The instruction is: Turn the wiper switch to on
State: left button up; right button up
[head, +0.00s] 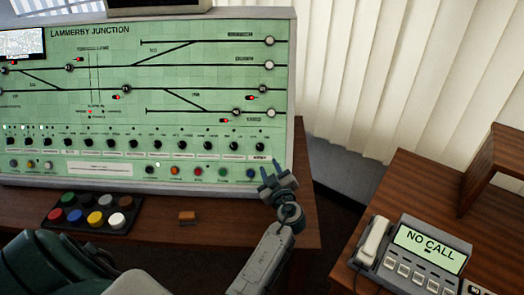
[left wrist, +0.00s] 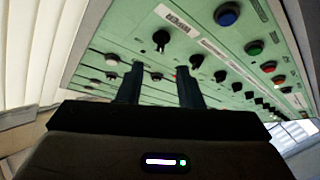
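The wiper switch (head: 260,146) is the black rotary knob at the right end of the lower knob row on the green panel. Its WIPER label sits just below it. In the left wrist view the panel appears turned over, and the wiper switch (left wrist: 160,39) shows beyond the gap between my fingers. Its pointer direction is too small to read. My left gripper (head: 271,170) is open and empty, just below and right of the label. In the left wrist view the two dark fingers of my left gripper (left wrist: 159,72) are apart, with no visible contact with the knob. My right gripper is not in view.
A blue button (head: 250,173) sits on the panel close to my left gripper. Another black knob (head: 233,146) stands left of the wiper switch. A telephone (head: 415,255) stands on the right desk.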

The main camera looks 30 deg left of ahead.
aim_at(261, 149)
pick_arm(q)
jog(key=p+x, duration=0.3)
jog(key=x, duration=0.5)
jog(key=shift+r, duration=0.15)
jog(key=shift+w+a, duration=0.4)
jog(key=shift+a, duration=0.05)
jog(key=shift+f, duration=0.2)
jog(key=shift+c, duration=0.4)
